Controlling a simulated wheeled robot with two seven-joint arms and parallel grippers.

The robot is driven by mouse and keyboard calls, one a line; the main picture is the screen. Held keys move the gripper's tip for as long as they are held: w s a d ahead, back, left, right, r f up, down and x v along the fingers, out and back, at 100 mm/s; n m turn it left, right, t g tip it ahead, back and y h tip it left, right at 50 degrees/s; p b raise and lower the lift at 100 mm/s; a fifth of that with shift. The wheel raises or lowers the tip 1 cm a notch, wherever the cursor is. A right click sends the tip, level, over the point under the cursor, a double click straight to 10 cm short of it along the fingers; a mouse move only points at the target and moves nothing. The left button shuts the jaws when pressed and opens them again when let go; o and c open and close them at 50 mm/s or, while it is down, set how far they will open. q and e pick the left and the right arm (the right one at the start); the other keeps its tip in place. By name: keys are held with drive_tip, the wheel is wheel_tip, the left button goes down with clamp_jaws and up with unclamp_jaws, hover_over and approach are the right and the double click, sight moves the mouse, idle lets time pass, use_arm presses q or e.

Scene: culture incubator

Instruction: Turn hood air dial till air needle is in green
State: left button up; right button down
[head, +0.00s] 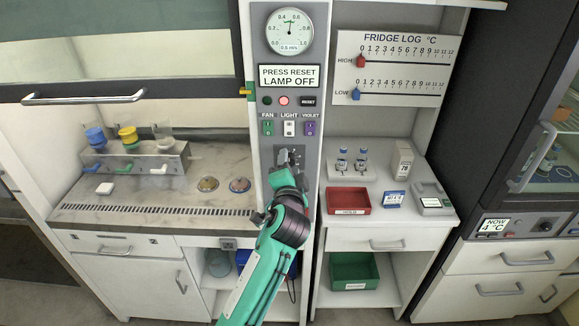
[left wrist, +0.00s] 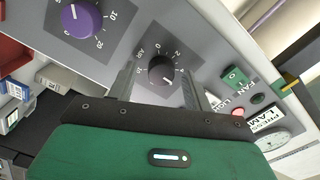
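The black air dial (left wrist: 162,69) with its white pointer sits on a dark plate marked AIR in the left wrist view. My left gripper (left wrist: 159,85) is open, one finger on each side of the dial, with gaps seen between fingers and knob. In the head view my left gripper (head: 289,160) is at the hood's grey control column and hides most of the dial. The round air gauge (head: 290,34) is at the top of the column. Its needle points roughly upward; a green band cannot be made out clearly. My right gripper is not in view.
A purple dial (left wrist: 80,17) is beside the air dial. Above my gripper are FAN (head: 268,128), LIGHT (head: 289,128) and VIOLET (head: 310,128) switches, a lit red lamp (head: 284,101) and a RESET button (head: 308,101). A red tray (head: 349,202) stands on the right counter.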

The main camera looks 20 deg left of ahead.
use_arm(q)
drive_tip(key=b+v, duration=0.4)
drive_tip(key=v, duration=1)
drive_tip(key=shift+w, duration=0.15)
